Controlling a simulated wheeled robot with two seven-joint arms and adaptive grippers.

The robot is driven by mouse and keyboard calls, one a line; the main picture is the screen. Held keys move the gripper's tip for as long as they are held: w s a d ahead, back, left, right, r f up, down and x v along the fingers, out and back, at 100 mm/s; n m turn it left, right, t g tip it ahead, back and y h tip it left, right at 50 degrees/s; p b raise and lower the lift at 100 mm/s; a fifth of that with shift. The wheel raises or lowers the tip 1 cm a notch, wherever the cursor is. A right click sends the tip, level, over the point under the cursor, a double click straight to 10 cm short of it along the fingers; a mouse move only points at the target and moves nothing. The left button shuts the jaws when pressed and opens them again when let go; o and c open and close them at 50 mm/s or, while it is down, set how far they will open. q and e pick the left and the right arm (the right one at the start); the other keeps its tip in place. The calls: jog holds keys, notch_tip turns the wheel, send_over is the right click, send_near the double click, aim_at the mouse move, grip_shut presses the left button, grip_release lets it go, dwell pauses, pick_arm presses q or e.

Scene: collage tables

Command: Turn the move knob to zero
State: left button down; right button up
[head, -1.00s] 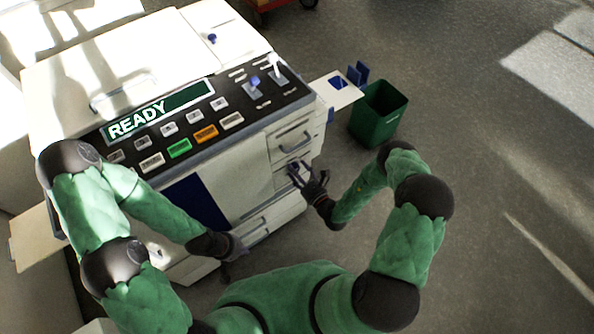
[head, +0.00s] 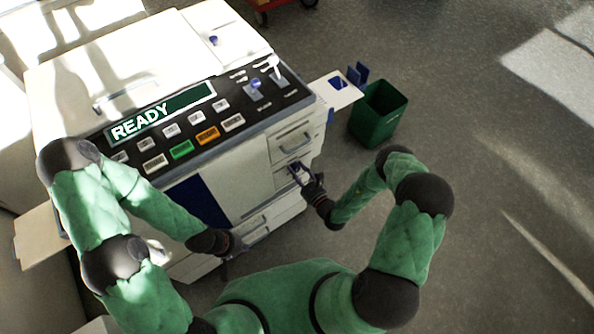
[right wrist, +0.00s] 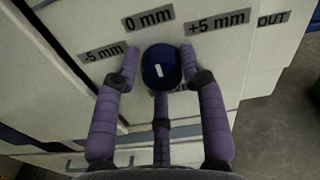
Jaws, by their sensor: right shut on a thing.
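The move knob (right wrist: 161,62) is a round blue knob with a short white mark, on the white front of the machine. Above it are labels "-5 mm" (right wrist: 103,53), "0 mm" (right wrist: 148,18) and "+5 mm" (right wrist: 217,23). The white mark runs nearly upright, roughly toward "0 mm"; its exact setting is hard to tell. My right gripper (right wrist: 158,57) is shut on the knob, with purple fingers at both sides and one below. In the head view my right gripper (head: 301,176) is at the machine's front. My left gripper (head: 236,246) hangs low by the front; its fingers are unclear.
The white machine (head: 235,178) has a top panel with a "READY" display (head: 160,112) and several buttons. A green bin (head: 378,117) stands to its right, near a side tray (head: 333,93). An "OUT" label (right wrist: 272,18) is right of the knob. Floor to the right is open.

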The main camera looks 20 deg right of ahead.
jog(key=shift+w+d+r, duration=0.1)
jog(key=shift+w+r, duration=0.1)
jog(key=shift+r, duration=0.05)
jog(key=o, duration=1.1)
jog(key=shift+s+f, duration=0.1)
jog(key=shift+s, duration=0.05)
jog(key=shift+s+d+f, duration=0.1)
jog(key=shift+s+d, duration=0.05)
jog(key=shift+s, duration=0.4)
jog(key=v, duration=1)
jog(key=shift+s+d, duration=0.15)
jog(key=shift+s, duration=0.2)
